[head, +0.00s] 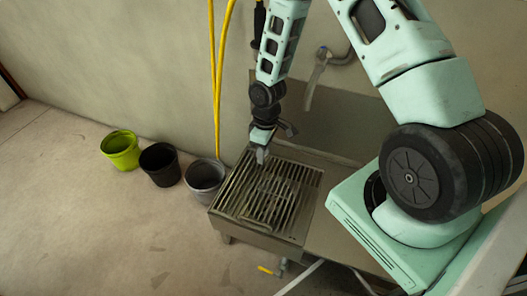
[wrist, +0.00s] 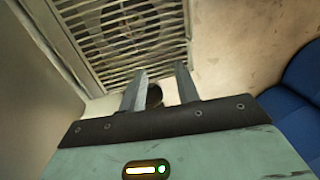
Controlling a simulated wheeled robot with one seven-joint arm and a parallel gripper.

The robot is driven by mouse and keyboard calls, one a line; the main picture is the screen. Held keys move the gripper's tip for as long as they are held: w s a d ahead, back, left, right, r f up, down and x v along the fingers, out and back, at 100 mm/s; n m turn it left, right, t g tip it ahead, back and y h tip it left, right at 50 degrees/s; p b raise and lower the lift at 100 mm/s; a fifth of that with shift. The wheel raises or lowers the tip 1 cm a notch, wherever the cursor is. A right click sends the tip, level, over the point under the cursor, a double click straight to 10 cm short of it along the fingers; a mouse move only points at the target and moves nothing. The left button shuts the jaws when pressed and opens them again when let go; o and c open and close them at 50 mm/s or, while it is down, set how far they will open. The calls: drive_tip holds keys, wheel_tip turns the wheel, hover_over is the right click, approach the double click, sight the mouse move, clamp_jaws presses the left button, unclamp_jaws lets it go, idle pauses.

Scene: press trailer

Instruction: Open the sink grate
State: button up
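The sink grate (head: 265,193) is a slatted metal panel lying flat, closed, on top of the metal sink unit (head: 320,215). In the wrist view the grate (wrist: 125,28) fills the upper part, with a round shape showing below its slats. My gripper (head: 277,147) is near the grate's far edge in the head view, pointing down. In the wrist view my gripper (wrist: 160,69) has its two fingers apart with nothing clearly held. A dark round thing (wrist: 154,96) shows between the fingers, seemingly farther off. Whether a finger touches the grate, I cannot tell.
Green (head: 120,150), black (head: 160,164) and grey (head: 205,180) buckets stand on the floor left of the sink. A yellow hose (head: 216,75) hangs on the wall behind. A faucet (head: 318,70) is on the wall. Floor at left is free.

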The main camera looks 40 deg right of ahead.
clamp_jaws()
idle(1.2)
drive_tip(key=shift+o, duration=0.6)
unclamp_jaws()
wheel_tip(320, 180, up, 17)
drive_tip(key=w+d+p, duration=0.1)
drive_tip(key=d+p, duration=0.1)
drive_tip(key=p, duration=0.1)
drive_tip(key=shift+w+r, duration=0.15)
